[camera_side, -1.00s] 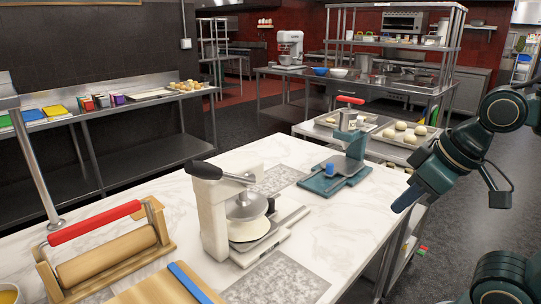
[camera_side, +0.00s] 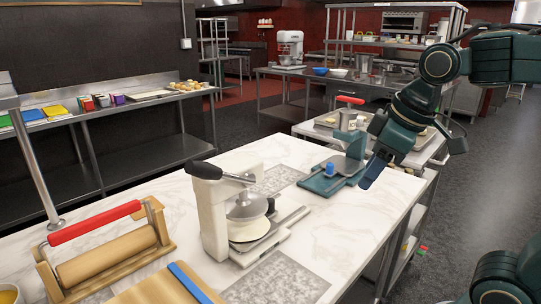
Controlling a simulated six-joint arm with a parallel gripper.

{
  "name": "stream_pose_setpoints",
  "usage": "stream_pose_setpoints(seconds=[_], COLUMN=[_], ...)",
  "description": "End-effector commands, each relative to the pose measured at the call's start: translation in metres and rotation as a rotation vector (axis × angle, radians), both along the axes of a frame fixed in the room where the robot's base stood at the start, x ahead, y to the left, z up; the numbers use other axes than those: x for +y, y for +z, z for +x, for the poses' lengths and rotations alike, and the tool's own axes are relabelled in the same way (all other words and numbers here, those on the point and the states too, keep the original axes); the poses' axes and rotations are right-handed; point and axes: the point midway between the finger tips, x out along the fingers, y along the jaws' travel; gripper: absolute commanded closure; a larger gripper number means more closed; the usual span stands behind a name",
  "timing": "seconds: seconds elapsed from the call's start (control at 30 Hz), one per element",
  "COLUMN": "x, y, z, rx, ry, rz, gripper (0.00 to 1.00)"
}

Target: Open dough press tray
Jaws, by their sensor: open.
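The white dough press (camera_side: 212,208) with a black-tipped lever stands on the marble counter. A round pale piece of dough (camera_side: 249,231) shows under its metal press plate (camera_side: 247,208). The press's metal tray handle (camera_side: 291,217) sticks out to the right; I cannot tell how far the tray is out. My gripper (camera_side: 371,171) hangs above the counter's right edge, beside the teal device and well to the right of the press. It is open, and nothing shows between its fingers.
A teal device (camera_side: 325,187) with a blue knob sits on the counter behind the press. A wooden roller unit (camera_side: 105,255) with a red handle stands at the left front. A blue-edged board (camera_side: 195,283) lies in front. Bare marble (camera_side: 340,232) is free right of the press.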

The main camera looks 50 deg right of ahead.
Motion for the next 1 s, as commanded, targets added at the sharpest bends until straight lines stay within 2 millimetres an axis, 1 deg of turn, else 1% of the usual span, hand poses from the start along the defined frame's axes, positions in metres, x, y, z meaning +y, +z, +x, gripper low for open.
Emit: stream_pose_setpoints(seconds=[0.03, 0.2, 0.47, 0.77, 1.0], x=[-0.001, -0.003, -0.008, -0.015, -0.022], y=[0.003, 0.011, 0.012, -0.002, -0.025], z=[0.012, 0.047, 0.104, 0.169, 0.218], rx=[0.017, 0.064, 0.138, 0.218, 0.277], ry=[0.03, 0.15, 0.335, 0.554, 0.735], rz=[-0.013, -0.058, -0.114, -0.161, -0.184], gripper=[0.54, 0.54, 0.54, 0.54, 0.54])
